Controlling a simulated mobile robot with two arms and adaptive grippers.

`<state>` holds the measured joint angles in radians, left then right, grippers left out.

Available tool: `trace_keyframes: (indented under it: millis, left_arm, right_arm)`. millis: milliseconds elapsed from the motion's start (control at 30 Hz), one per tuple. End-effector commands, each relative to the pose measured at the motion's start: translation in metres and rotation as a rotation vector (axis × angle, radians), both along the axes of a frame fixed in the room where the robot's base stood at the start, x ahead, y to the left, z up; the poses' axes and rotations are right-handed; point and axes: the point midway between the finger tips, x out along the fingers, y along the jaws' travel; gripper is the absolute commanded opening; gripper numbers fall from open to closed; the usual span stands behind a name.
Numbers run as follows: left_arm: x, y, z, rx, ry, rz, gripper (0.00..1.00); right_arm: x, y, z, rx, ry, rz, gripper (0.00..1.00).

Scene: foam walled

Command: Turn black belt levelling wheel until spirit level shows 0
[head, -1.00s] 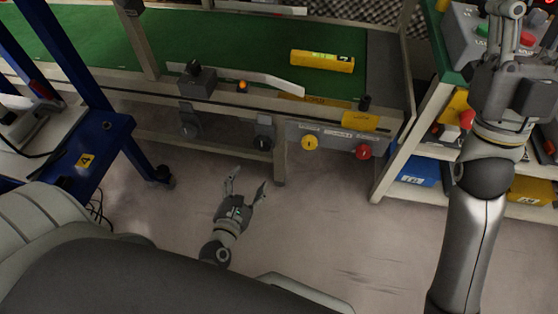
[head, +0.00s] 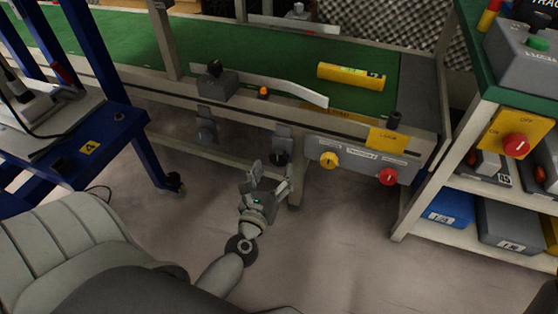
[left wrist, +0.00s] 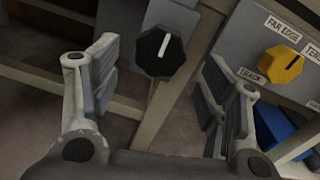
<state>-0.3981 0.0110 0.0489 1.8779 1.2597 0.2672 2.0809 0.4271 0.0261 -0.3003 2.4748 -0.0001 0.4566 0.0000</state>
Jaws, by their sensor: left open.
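A black levelling wheel (head: 280,157) with a white pointer line hangs below the front rail of the green belt (head: 290,75). In the left wrist view the wheel (left wrist: 160,52) is faceted, and its white line is near upright, tilted slightly right. My left gripper (head: 271,177) is open and empty, just below and in front of the wheel in the head view. In the left wrist view the wheel shows between the spread fingers, beyond them, with no visible contact. A yellow spirit level (head: 340,74) lies on the belt; its bubble is too small to read. My right gripper is out of view.
Beside the wheel, a grey panel carries a yellow knob (head: 329,160) and a red knob (head: 388,176). Another dark wheel (head: 206,132) hangs to the left. A blue frame (head: 120,125) stands left, a shelf with bins (head: 450,208) right. The floor in front is clear.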

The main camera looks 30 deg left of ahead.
Motion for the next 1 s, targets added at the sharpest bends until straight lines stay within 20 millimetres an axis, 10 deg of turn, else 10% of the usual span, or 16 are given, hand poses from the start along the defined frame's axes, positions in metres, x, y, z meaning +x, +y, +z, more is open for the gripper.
trace_keyframes:
  millis: [300, 733, 1000]
  left_arm:
    - [0.039, 0.012, 0.0, 0.001, 0.0, 0.0, 0.68]
    - [0.047, 0.014, -0.001, 0.002, 0.002, 0.0, 0.68]
    - [0.046, 0.014, 0.0, 0.002, 0.002, 0.0, 0.35]
  right_arm:
    - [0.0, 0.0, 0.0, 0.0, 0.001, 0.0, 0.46]
    - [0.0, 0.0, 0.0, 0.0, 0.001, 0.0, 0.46]
    - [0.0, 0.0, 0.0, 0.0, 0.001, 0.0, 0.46]
